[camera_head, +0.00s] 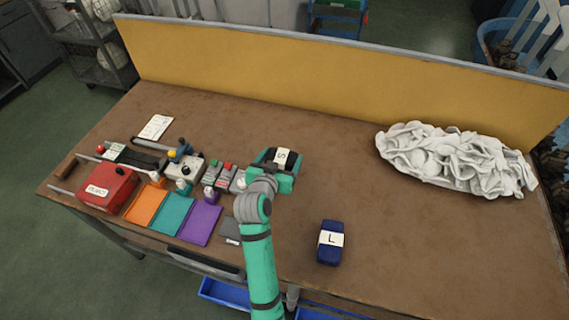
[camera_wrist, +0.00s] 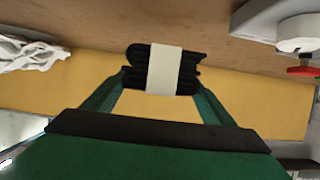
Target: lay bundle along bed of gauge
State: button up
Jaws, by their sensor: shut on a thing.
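My gripper (camera_head: 282,170) is shut on a black folded sock bundle (camera_head: 289,155) with a white band marked S. In the wrist view the black bundle (camera_wrist: 188,78) sits between the green fingertips (camera_wrist: 160,85), with its white band facing the camera. The gauge seems to be the grey device with a dark flat bed (camera_head: 141,158) and a blue-handled slide at the left of the table. The held bundle is right of it and apart from it. A navy bundle (camera_head: 330,245) with a white L label lies on the table, right of my arm.
A red box (camera_head: 108,188) and orange (camera_head: 147,206), teal (camera_head: 173,215) and purple (camera_head: 200,223) mats lie at the front left. A white cloth heap (camera_head: 455,160) is at the right. A yellow back panel (camera_head: 330,75) bounds the table. The middle right is bare.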

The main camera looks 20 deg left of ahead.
jog(key=shift+w+d+f, duration=0.2)
jog(key=shift+w+f, duration=0.45)
jog(key=shift+f, duration=0.05)
jog(key=shift+w+f, duration=0.2)
jog(key=shift+f, duration=1.4)
jog(key=shift+d+f, duration=0.15)
jog(key=shift+f, duration=0.05)
jog(key=o, duration=1.1)
jog(key=shift+s+a, duration=0.1)
jog(key=shift+a, duration=0.1)
jog(key=shift+r, duration=0.15)
